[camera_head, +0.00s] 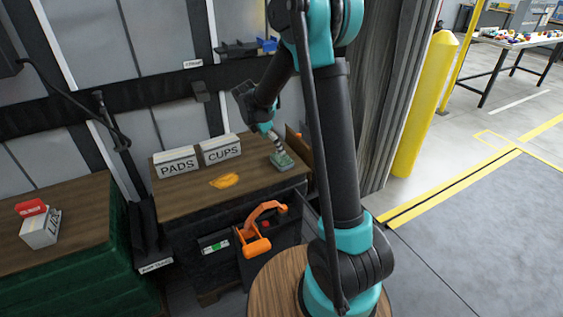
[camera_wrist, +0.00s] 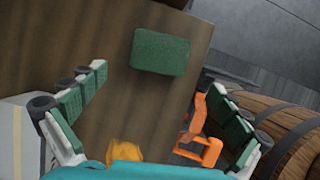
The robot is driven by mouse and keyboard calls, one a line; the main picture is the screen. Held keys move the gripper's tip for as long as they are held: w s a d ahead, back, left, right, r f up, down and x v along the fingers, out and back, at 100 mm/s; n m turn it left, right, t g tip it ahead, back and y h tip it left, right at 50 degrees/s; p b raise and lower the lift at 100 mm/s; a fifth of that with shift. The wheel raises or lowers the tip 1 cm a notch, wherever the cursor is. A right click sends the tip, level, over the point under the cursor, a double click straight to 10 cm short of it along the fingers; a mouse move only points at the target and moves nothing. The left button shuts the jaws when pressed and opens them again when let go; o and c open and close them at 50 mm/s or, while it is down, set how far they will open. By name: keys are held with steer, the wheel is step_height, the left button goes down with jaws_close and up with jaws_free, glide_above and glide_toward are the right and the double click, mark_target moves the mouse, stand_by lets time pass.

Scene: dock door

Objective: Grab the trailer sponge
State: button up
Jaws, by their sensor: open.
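A green rectangular sponge (camera_wrist: 160,52) lies on the brown wooden top in the wrist view. In the head view a green block (camera_head: 283,161) shows at the right end of the wooden counter (camera_head: 205,203), right below my gripper (camera_head: 272,141), which partly covers it. In the wrist view my gripper (camera_wrist: 158,80) is open, with its green-padded fingers spread wide to left and right. The sponge lies ahead of the fingertips, roughly between their lines, and nothing is held. The exact height of the fingertips above the sponge cannot be told.
Boxes marked PADS (camera_head: 176,162) and CUPS (camera_head: 221,149) stand behind on the counter. A yellow-orange flat item (camera_head: 225,181) lies in front of them. An orange tool (camera_head: 257,240) hangs at the counter's front. A wooden barrel (camera_wrist: 288,110) stands close on the right.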

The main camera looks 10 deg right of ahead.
mark_target(281, 158)
steer(key=x, duration=0.9)
steer(key=shift+w+d, duration=0.1)
steer(key=shift+d, duration=0.1)
steer(key=shift+c, duration=0.2)
steer(key=c, duration=0.6)
